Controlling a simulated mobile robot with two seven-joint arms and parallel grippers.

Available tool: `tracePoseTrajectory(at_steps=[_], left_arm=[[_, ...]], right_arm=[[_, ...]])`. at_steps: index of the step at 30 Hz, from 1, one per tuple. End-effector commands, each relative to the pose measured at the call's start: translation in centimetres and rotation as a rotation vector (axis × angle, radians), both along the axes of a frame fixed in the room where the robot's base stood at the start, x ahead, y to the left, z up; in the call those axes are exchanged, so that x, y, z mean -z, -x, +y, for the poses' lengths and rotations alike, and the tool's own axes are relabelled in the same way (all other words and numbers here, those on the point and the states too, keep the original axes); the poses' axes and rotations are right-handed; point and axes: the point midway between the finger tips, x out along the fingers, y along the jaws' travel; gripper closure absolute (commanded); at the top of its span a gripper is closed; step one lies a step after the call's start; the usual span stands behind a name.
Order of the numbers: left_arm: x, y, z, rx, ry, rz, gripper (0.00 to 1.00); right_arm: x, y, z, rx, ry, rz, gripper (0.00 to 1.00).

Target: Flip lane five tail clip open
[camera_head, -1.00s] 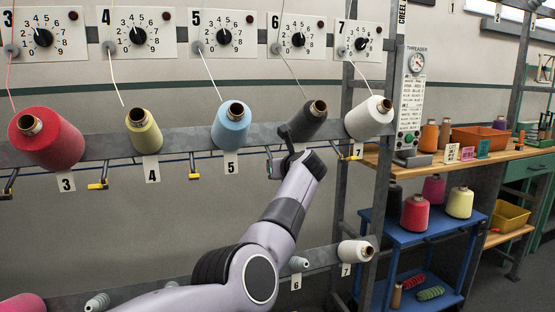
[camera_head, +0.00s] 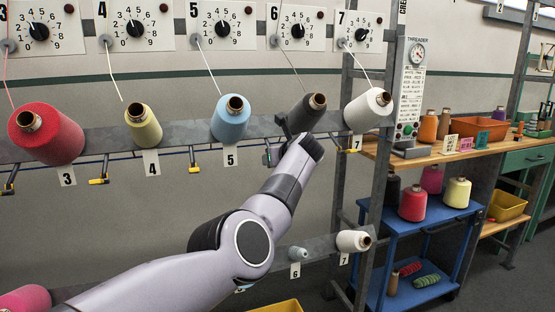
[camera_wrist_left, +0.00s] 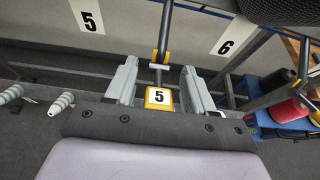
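The lane five tail clip shows in the left wrist view as a yellow tab marked 5 (camera_wrist_left: 160,97) at the end of a dark stem with a yellow collar. My left gripper (camera_wrist_left: 158,88) is open, with one grey finger on each side of the tab and a visible gap on both sides. In the head view my left gripper (camera_head: 270,154) is under the rail, right of the lane 5 label (camera_head: 230,155) and below the dark grey lane six cone (camera_head: 306,114). It hides the lane five clip there. My right gripper is not in view.
The rail (camera_head: 180,136) carries several yarn cones, with the blue lane five cone (camera_head: 231,119) left of my gripper. Other yellow-tipped clips hang from it, one on the left (camera_head: 193,168) and one on the right (camera_head: 350,151). A blue cart (camera_head: 425,227) stands at right.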

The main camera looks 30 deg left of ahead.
Motion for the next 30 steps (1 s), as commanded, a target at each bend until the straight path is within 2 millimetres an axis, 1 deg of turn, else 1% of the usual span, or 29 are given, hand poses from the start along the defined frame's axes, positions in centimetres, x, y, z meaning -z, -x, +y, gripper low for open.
tracePoseTrajectory(at_steps=[8,14,21,30], left_arm=[[0.0,0.0,-0.1,0.0,-0.001,-0.001,0.47],[-0.3,0.4,-0.7,0.001,-0.001,-0.005,0.47],[-0.7,1.5,-1.8,-0.001,0.001,-0.001,0.47],[-2.1,3.3,-4.0,0.001,0.0,-0.003,0.47]], right_arm=[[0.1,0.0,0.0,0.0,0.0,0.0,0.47],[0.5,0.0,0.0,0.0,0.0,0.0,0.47],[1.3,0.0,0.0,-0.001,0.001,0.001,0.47],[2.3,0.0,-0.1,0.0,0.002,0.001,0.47]])
